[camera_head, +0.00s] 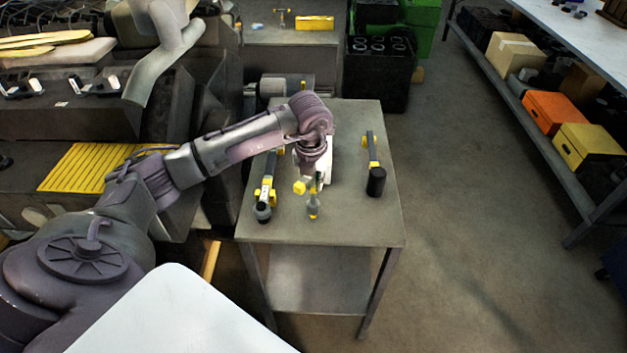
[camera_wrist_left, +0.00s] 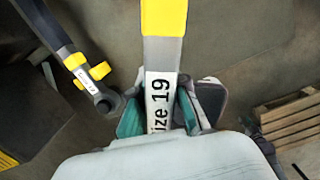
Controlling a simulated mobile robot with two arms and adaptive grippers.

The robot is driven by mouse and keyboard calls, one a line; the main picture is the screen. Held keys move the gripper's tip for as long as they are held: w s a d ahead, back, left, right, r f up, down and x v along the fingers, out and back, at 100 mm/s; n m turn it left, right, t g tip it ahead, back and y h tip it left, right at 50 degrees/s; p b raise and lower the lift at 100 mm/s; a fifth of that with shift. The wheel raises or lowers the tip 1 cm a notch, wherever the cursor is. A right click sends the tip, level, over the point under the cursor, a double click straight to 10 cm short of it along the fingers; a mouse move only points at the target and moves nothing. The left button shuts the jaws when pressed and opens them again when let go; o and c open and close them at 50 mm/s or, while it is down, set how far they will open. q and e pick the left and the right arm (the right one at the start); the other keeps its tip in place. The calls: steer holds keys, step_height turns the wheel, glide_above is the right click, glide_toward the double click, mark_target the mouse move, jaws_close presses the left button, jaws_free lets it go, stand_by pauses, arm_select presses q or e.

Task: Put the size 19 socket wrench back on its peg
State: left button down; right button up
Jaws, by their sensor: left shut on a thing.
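My left gripper (camera_head: 318,182) is above the small metal table, its fingers partly hidden by its own wrist in the head view. In the left wrist view the gripper (camera_wrist_left: 158,112) is shut on the size 19 socket wrench (camera_wrist_left: 162,65), a grey bar with a yellow section and a white label reading "ize 19". Yellow and grey pieces (camera_head: 313,207) show just below the gripper in the head view; I cannot tell whether they are wrench or peg. My right gripper is not in view.
A second wrench (camera_head: 265,188) with yellow pieces lies at the table's left; it also shows in the left wrist view (camera_wrist_left: 75,62). A tool with a black cylindrical head (camera_head: 376,182) lies at the right. The table's front (camera_head: 350,228) is clear. A wooden pallet (camera_wrist_left: 290,120) is on the floor.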

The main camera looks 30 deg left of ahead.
arm_select(q)
steer(key=shift+f, duration=0.15)
steer(key=shift+f+b, duration=1)
steer(key=c, duration=0.5)
jaws_free()
steer(key=shift+c, duration=0.2)
steer(key=shift+r+p, duration=2.45)
steer(key=shift+r, duration=1.45)
steer(key=shift+r+p, duration=0.3)
steer(key=shift+r, duration=0.35)
